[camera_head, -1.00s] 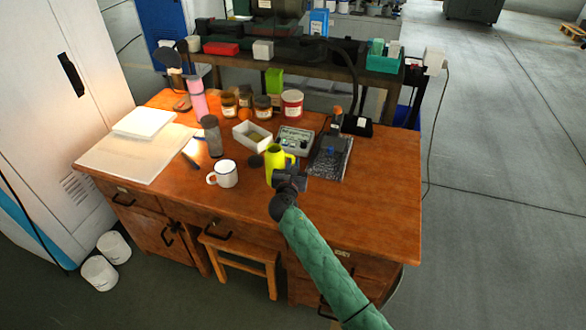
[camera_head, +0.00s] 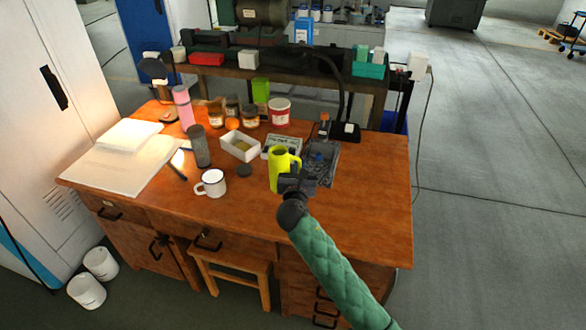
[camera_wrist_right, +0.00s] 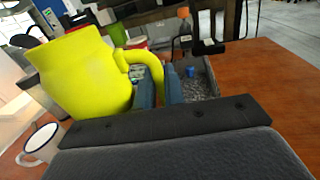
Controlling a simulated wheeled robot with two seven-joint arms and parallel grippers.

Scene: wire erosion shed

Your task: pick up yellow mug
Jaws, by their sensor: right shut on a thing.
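The yellow mug (camera_head: 280,170) is a tall bright yellow vessel at the front middle of the wooden desk in the head view. It fills the left of the right wrist view (camera_wrist_right: 88,75), with its handle (camera_wrist_right: 150,66) toward my jaws. My right gripper (camera_head: 292,183) is shut on the mug's handle; in the wrist view its blue-grey fingers (camera_wrist_right: 160,86) stand either side of the handle. The mug is upright or nearly so. I cannot tell whether its base touches the desk. My left gripper is in neither view.
A white mug (camera_head: 211,183) stands left of the yellow mug on the desk (camera_head: 360,210). A white box (camera_head: 240,146), a grey meter (camera_head: 283,146) and a dark tray (camera_head: 322,165) lie behind. A grey cylinder (camera_head: 200,147) stands farther left. The desk's right side is clear.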

